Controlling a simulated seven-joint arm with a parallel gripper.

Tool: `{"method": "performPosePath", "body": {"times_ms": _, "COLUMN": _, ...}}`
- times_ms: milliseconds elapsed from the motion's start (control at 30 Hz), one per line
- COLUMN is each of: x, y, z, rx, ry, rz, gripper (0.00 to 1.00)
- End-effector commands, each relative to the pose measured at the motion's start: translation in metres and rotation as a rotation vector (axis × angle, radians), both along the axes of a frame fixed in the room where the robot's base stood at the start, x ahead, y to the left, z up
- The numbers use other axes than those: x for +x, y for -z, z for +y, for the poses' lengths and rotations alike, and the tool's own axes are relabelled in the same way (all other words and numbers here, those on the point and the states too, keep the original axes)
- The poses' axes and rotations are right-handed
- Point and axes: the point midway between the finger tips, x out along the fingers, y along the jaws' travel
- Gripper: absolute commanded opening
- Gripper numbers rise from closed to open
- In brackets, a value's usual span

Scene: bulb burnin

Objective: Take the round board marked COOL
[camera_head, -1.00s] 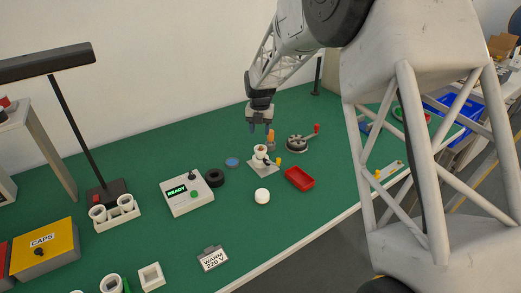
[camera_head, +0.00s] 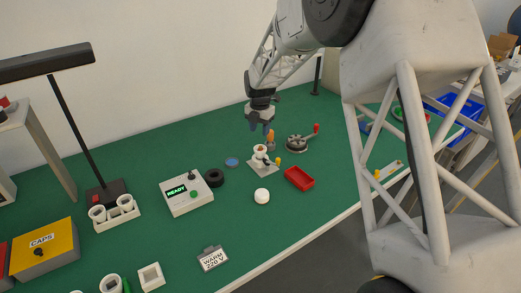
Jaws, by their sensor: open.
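I cannot make out a round board marked COOL in this view. The small round things I see are a blue disc (camera_head: 232,162) lying flat on the green table and a white round piece (camera_head: 262,195) nearer the front; no lettering is legible on either. My gripper (camera_head: 260,129) is open and empty, pointing down above the back of the table, behind the white fixture (camera_head: 260,158). An orange-topped piece (camera_head: 270,136) stands just beside and below the fingers.
A grey round device with a red-knobbed lever (camera_head: 299,142) and a red tray (camera_head: 299,179) lie to the right. The front middle of the green table (camera_head: 330,207) is clear.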

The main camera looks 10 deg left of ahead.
Motion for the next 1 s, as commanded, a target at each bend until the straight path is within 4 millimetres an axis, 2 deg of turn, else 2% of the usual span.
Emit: {"method": "performPosePath", "body": {"times_ms": 1000, "x": 0.0001, "y": 0.0002, "z": -0.0024, "rx": 0.000, "ry": 1.419, "rz": 0.000, "gripper": 0.46}}
